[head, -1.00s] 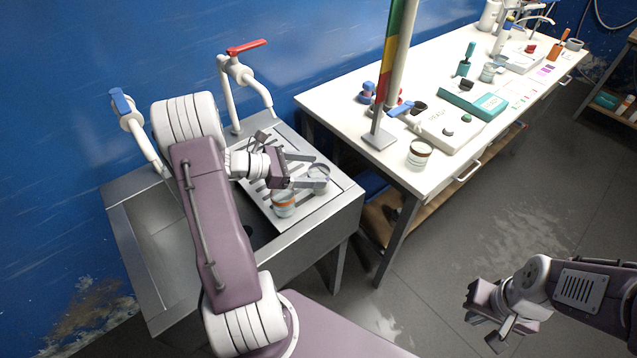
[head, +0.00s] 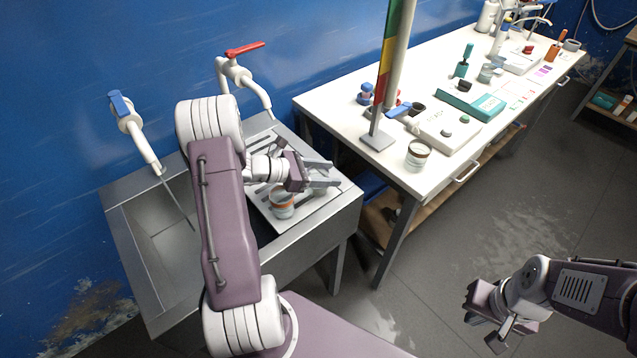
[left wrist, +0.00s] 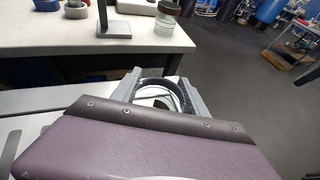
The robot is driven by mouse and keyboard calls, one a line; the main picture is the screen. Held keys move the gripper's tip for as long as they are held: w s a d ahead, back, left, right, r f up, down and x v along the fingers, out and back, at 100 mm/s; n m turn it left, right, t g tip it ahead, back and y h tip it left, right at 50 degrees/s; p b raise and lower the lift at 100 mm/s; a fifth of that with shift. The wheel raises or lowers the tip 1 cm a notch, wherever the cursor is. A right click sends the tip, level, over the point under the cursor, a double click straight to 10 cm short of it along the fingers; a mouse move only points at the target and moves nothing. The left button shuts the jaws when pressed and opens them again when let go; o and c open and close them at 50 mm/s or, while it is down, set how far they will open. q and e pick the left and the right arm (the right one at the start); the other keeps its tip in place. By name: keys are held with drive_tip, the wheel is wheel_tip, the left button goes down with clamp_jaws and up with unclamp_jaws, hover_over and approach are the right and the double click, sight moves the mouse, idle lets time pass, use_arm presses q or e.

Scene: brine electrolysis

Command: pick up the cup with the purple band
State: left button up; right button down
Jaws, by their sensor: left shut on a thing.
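My left gripper (head: 322,174) is over the right part of the sink's ribbed drainboard (head: 296,219). It is shut on a clear cup (head: 319,190), mostly hidden behind the fingers in the head view. In the left wrist view the cup's round rim (left wrist: 165,84) shows between the two fingers. I cannot make out the colour of its band. A second cup with an orange band (head: 282,206) stands on the drainboard just left of the gripper. My right gripper (head: 482,322) is open and empty above the floor at lower right.
The white bench (head: 327,107) stands right of the sink. Red-handled (head: 245,48) and blue-handled (head: 121,104) taps stand behind the sink. The floor in front is clear.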

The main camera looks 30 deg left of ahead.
sight(327, 190)
use_arm(q)
drive_tip(key=shift+r, duration=0.1)
drive_tip(key=shift+r, duration=0.4)
drive_tip(key=s+d+r, duration=0.6)
drive_tip(key=s+r, duration=0.3)
drive_tip(key=r, duration=0.1)
drive_tip(key=shift+s+d+p, duration=0.25)
drive_tip(key=shift+d+p, duration=0.1)
drive_tip(key=shift+p, duration=0.1)
